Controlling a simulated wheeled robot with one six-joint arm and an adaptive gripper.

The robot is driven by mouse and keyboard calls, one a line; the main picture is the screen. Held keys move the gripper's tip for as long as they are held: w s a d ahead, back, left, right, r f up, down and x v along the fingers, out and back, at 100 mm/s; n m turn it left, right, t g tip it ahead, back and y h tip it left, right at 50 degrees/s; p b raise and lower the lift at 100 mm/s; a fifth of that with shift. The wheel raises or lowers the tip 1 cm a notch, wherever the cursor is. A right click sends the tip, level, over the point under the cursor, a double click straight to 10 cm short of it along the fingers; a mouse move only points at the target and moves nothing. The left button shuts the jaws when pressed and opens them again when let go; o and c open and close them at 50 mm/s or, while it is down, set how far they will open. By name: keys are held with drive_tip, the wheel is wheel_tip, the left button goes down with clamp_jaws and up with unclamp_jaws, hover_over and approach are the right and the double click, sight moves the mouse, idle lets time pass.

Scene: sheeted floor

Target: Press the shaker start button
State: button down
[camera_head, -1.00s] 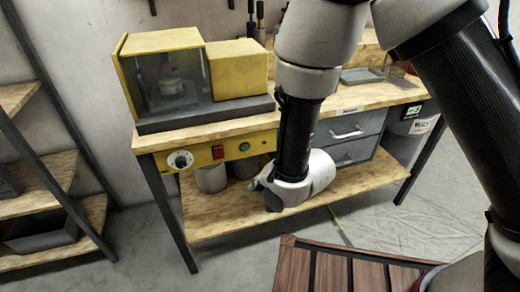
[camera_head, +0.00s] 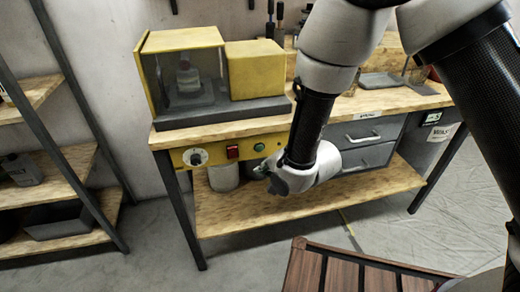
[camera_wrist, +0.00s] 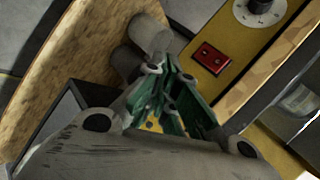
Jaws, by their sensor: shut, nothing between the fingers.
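The shaker (camera_head: 255,72) is a yellow machine on the bench, with a clear-fronted chamber holding a bottle (camera_head: 188,77). Below it, a yellow control panel (camera_head: 214,154) on the bench's front edge carries a dial (camera_head: 195,157), a red switch (camera_head: 232,152) and a round green button (camera_head: 259,147). In the wrist view the red switch (camera_wrist: 211,58) and part of the dial (camera_wrist: 261,8) show; the green button cannot be made out there behind my fingers. My gripper (camera_head: 264,171) is shut and empty, just below and in front of the green button, apart from it in the picture.
The wooden bench (camera_head: 390,100) has grey drawers (camera_head: 365,142) on the right and pale cylindrical containers (camera_head: 223,177) below the panel. Shelves (camera_head: 45,180) stand on the left. A slatted wooden surface (camera_head: 345,270) is at the bottom. The floor between is clear.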

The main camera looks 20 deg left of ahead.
sight(260, 148)
drive_tip(key=shift+w+a, duration=0.4)
drive_tip(key=shift+w, duration=0.3)
drive_tip(key=shift+w+a, duration=0.45)
drive_tip(key=shift+w, duration=0.2)
drive_tip(key=shift+w+a, duration=0.4)
drive_tip(key=shift+w, duration=0.3)
drive_tip(key=shift+w+a, duration=0.2)
drive_tip(key=shift+w, duration=0.15)
